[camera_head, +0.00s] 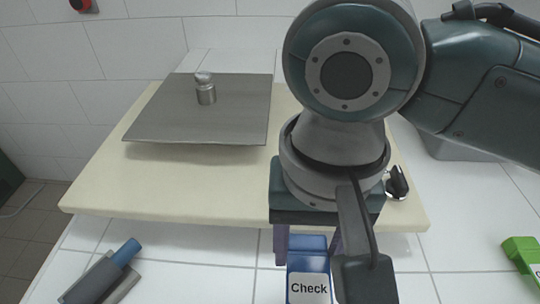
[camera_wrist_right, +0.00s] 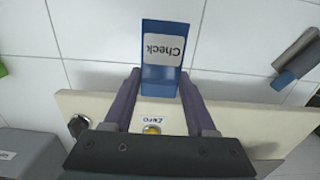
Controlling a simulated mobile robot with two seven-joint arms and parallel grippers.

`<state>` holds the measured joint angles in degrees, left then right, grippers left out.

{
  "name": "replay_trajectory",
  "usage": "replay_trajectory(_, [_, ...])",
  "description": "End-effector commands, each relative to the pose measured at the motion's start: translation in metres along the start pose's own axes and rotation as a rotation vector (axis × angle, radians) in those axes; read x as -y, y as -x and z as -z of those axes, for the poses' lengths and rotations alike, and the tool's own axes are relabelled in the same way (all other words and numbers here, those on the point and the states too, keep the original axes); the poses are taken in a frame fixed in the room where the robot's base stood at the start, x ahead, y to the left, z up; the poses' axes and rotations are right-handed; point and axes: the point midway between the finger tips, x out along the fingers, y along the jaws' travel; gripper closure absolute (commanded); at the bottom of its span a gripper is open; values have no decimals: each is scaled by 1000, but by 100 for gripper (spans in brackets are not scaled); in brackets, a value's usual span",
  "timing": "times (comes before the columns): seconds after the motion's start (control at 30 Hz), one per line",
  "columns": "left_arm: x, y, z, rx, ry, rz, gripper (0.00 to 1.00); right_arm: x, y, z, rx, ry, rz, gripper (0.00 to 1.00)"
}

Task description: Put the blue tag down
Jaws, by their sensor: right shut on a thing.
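The blue tag (camera_head: 308,262) has a white label reading "Check". It shows at the bottom middle of the head view and at the top middle of the right wrist view (camera_wrist_right: 163,75). My right gripper (camera_head: 308,248) is shut on it, with a dark purple finger on each side in the wrist view (camera_wrist_right: 160,82). The tag is in front of the beige scale body, over the white tiled surface. I cannot tell whether its underside touches the tiles. My left gripper is not in view.
The beige scale (camera_head: 190,190) carries a metal plate (camera_head: 170,120) with a small weight (camera_head: 205,92). A black knob (camera_head: 397,183) is at its right. A grey tool with a blue end (camera_head: 125,252) lies front left, a green tag (camera_head: 522,252) at right. Tiles between are clear.

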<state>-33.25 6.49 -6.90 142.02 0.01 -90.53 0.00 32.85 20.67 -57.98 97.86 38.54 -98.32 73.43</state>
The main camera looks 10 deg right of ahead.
Motion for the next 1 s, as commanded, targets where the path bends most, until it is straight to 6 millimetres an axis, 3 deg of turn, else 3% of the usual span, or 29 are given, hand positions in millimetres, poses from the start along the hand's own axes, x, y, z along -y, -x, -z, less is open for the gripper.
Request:
replay_trajectory(0.03, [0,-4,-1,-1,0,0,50,-1,-12,0,1,0,-3,96])
replay_trajectory(0.23, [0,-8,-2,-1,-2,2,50,0,-30,0,0,0,-1,96])
replay_trajectory(0.47, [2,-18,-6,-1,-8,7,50,0,-65,0,1,1,-2,96])
replay_trajectory(0.9, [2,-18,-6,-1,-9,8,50,0,-71,0,-1,0,0,96])
replay_trajectory(0.93, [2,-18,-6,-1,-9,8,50,0,-71,0,-1,1,0,40])
replay_trajectory(1.0, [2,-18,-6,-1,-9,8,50,0,-70,0,-1,1,1,32])
